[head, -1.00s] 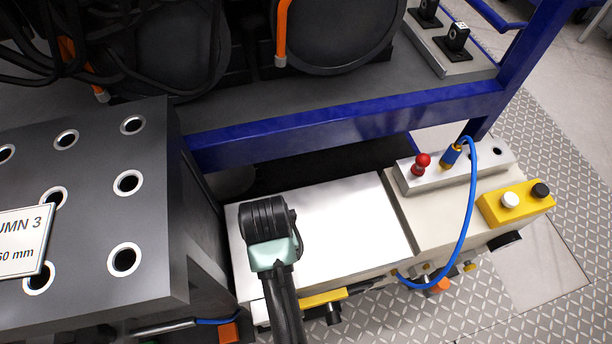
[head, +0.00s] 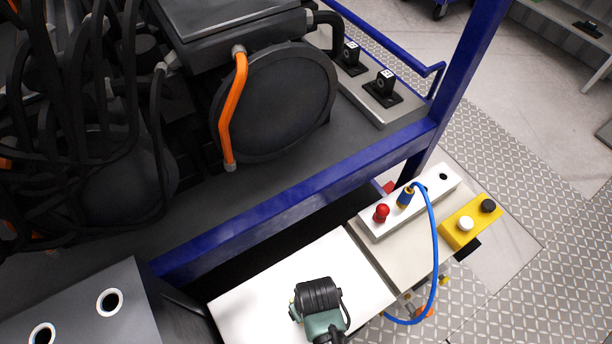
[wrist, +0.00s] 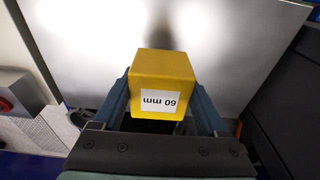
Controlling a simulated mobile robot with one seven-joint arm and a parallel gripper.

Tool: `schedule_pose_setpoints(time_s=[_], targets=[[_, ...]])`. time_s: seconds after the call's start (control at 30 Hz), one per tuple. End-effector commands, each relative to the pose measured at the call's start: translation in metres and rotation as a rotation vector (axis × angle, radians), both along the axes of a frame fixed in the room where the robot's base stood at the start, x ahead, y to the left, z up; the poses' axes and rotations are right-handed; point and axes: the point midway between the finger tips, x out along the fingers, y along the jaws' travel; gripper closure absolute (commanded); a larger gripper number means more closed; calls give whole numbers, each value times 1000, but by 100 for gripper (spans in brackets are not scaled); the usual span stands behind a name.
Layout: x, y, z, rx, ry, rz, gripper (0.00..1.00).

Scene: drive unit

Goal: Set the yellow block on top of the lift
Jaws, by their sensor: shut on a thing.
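The yellow block (wrist: 162,80), with a white "60 mm" label, is held between the two blue-grey fingers of my gripper (wrist: 160,100) in the wrist view. The lift seems to be the unit with the flat, bright plate (head: 262,290) in the lower middle of the head view. The plate also fills much of the wrist view (wrist: 85,40) beyond the block. My gripper's dark body (head: 318,296) shows over the plate in the head view, where the fingers and block are hidden. I cannot tell the gap between block and plate.
Right of the plate stand a white bar with a red knob (head: 381,213), a looping blue cable (head: 434,240) and a yellow button box (head: 470,222). A blue frame beam (head: 290,205) runs behind the plate. A grey block with holes (head: 80,310) is at lower left.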

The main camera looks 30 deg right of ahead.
Motion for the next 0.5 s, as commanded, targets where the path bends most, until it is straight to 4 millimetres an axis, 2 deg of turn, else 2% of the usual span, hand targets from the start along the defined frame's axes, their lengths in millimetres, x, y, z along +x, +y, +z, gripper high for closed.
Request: schedule_pose_setpoints(time_s=[0.3,0.5], targets=[[2,0,-39,0,-3,-2,100],[2,0,-42,-2,-5,-1,100]])
